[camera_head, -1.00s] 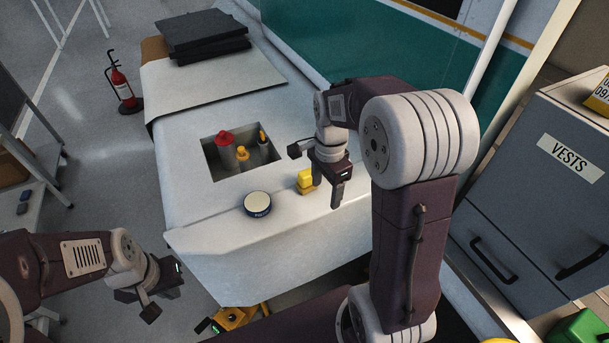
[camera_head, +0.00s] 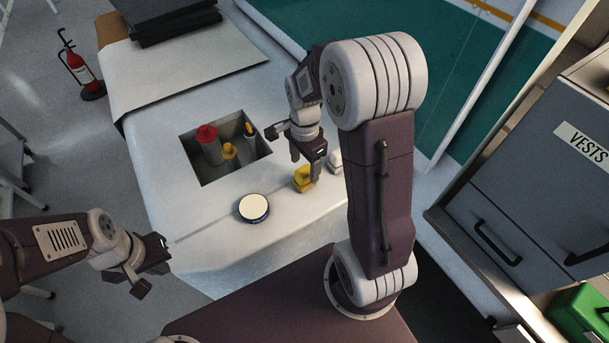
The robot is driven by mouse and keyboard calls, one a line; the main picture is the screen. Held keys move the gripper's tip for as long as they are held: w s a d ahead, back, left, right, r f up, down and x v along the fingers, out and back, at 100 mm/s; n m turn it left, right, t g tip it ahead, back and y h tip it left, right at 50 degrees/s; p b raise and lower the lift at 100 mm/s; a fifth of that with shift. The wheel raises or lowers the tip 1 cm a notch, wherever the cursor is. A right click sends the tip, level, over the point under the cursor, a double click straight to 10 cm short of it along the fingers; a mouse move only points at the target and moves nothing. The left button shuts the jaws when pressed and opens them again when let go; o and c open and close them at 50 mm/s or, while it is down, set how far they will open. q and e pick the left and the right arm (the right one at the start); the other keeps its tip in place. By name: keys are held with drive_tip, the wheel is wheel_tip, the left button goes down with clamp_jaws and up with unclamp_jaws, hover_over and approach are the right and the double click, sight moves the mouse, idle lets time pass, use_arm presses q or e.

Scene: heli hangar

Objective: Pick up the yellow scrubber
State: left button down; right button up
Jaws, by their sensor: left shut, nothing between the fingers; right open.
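The yellow scrubber (camera_head: 301,184) is a small yellow block on the pale work surface (camera_head: 204,233), right of a round tin. My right gripper (camera_head: 306,168) is open. Its fingers point down at the scrubber's upper right side, and one finger hides part of it. I cannot tell whether the finger touches it or is only in front of it. My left gripper (camera_head: 156,266) is shut and empty, off the left front edge of the surface, well away from the scrubber.
The round tin with a cream top (camera_head: 254,207) stands left of the scrubber. A recess (camera_head: 204,176) behind it holds red- and yellow-topped items. A small white object (camera_head: 335,160) stands just right of my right gripper. Grey cabinets (camera_head: 540,190) are at the right.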

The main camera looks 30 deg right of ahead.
sight(304, 169)
use_arm(q)
drive_tip(key=shift+w+r+p, duration=0.3)
drive_tip(key=shift+r+p, duration=0.55)
use_arm(e)
drive_tip(key=f, duration=0.4)
drive_tip(key=shift+s+a+f, duration=0.1)
drive_tip(key=shift+s+a, duration=0.1)
drive_tip(key=shift+s, duration=0.05)
drive_tip(key=shift+s+f, duration=0.15)
drive_tip(key=shift+f, duration=0.35)
drive_tip(key=c, duration=1.4)
use_arm(q)
drive_tip(key=shift+s, duration=0.2)
use_arm(e)
clamp_jaws()
drive_tip(key=shift+r, duration=0.1)
